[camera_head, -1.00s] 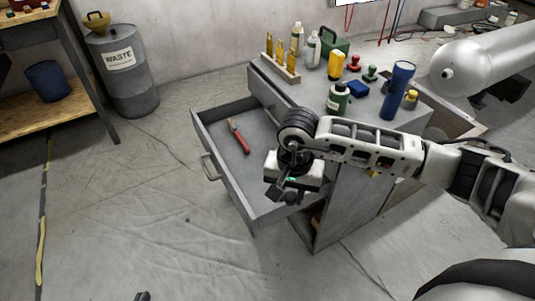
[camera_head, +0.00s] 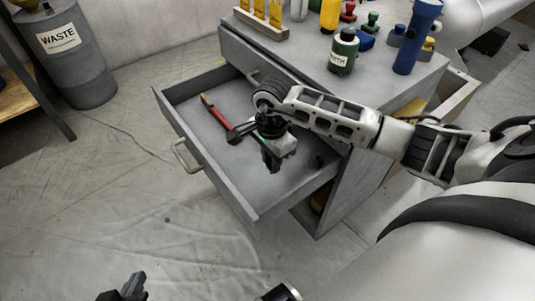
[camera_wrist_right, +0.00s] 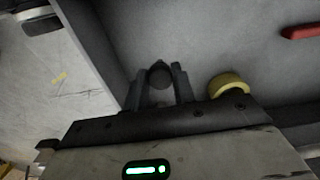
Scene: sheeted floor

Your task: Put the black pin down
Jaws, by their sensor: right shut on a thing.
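The black pin (camera_wrist_right: 160,75) is held between the two fingers of my right gripper (camera_wrist_right: 160,88) in the right wrist view, seen nearly end-on as a dark round tip. In the head view my right gripper (camera_head: 272,166) points down inside the open grey drawer (camera_head: 205,170), over its floor. I cannot tell whether the pin touches the drawer floor. My left gripper (camera_head: 125,290) shows only in part at the bottom edge of the head view, away from the drawer; its jaw opening is unclear.
A red-handled tool (camera_head: 214,111) lies in the drawer, left of my right gripper. A small dark round thing (camera_head: 318,162) lies to its right. A yellow round thing (camera_wrist_right: 229,84) shows beside the fingers. Bottles, including a green one (camera_head: 343,52), stand on the cabinet top.

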